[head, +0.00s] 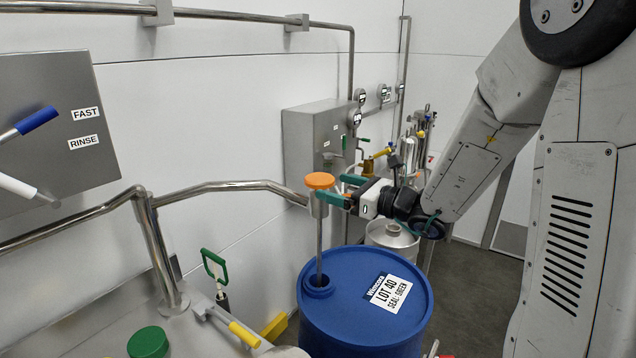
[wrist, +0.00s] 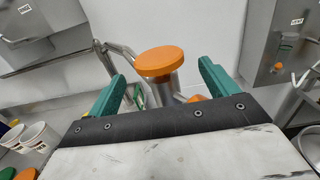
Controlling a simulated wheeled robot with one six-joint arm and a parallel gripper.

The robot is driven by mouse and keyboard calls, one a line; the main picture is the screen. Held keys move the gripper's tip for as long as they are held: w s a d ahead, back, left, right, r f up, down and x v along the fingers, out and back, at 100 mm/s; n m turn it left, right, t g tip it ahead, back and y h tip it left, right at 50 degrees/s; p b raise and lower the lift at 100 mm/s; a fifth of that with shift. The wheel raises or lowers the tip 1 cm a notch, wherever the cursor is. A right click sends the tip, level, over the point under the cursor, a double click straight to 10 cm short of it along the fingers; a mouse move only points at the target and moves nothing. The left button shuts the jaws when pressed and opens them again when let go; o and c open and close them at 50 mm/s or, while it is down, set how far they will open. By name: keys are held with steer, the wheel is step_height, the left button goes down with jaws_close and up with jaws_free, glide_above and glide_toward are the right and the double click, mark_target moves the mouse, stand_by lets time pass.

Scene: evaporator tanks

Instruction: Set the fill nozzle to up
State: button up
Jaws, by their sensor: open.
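The fill nozzle has an orange round cap (head: 320,180) on a steel head. Its thin steel tube (head: 319,235) runs straight down into the opening of the blue drum (head: 340,335), so the nozzle stands lowered in it. My gripper (head: 334,190) reaches in from the right at the height of the head, just under the cap. In the wrist view the orange cap (wrist: 160,61) lies between my two green fingers (wrist: 162,72), with a visible gap on each side. The fingers are open. Whether one touches the steel head is hidden.
A bent steel pipe (head: 225,186) runs left of the nozzle. A grey cabinet (head: 305,140) with gauges stands behind. At lower left are a green-handled lever (head: 214,264), a yellow handle (head: 244,334) and a green cap (head: 148,342). Floor (head: 462,282) is free right of the drum.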

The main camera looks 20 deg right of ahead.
mark_target(318, 182)
steer(key=x, duration=0.6)
steer(key=c, duration=1.4)
step_height(318, 182, up, 27)
steer(key=shift+f, duration=0.15)
steer(key=shift+s, duration=0.1)
steer(key=o, duration=1.4)
